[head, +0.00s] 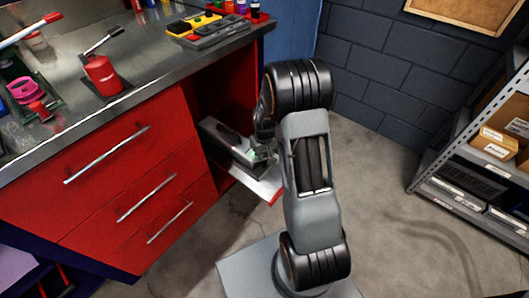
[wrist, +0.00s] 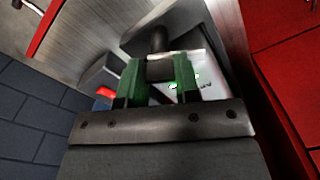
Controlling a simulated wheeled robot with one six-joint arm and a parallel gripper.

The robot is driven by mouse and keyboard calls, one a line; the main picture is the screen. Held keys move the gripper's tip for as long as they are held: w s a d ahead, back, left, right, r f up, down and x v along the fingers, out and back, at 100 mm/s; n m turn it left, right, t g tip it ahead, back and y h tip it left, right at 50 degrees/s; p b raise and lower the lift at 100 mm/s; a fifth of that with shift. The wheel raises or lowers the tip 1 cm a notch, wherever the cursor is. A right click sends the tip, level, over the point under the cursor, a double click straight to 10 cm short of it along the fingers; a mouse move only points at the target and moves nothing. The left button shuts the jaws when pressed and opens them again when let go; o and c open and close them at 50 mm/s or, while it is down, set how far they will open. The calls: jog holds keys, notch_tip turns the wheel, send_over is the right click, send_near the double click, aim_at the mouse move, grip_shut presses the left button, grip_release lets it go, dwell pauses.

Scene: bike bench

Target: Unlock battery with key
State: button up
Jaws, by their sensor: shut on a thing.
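The battery (head: 228,140) is a long dark grey case on a light shelf in the red bench's open bay. In the wrist view its dark body (wrist: 205,32) shows beyond my fingers. My gripper (head: 262,153) is at the case's near right end, partly hidden by my arm. In the wrist view my gripper (wrist: 159,78) has green fingers shut on a small grey block, which appears to be the key's head (wrist: 160,68). A dark round post stands right behind the block, in line with it. I cannot tell how deep the key sits or whether it is turned.
The light shelf (head: 262,185) juts out from the bay. Red drawers (head: 120,165) with bar handles are to the left. Tools and a red can (head: 103,76) are on the metal benchtop. A metal rack with boxes (head: 497,142) stands right; the floor between is clear.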

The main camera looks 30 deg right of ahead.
jog(key=shift+n+p, duration=0.35)
jog(key=shift+n, duration=1.95)
jog(key=o, duration=0.9)
notch_tip(320, 180, up, 14)
jog(key=p, duration=0.3)
jog(key=shift+f, duration=0.1)
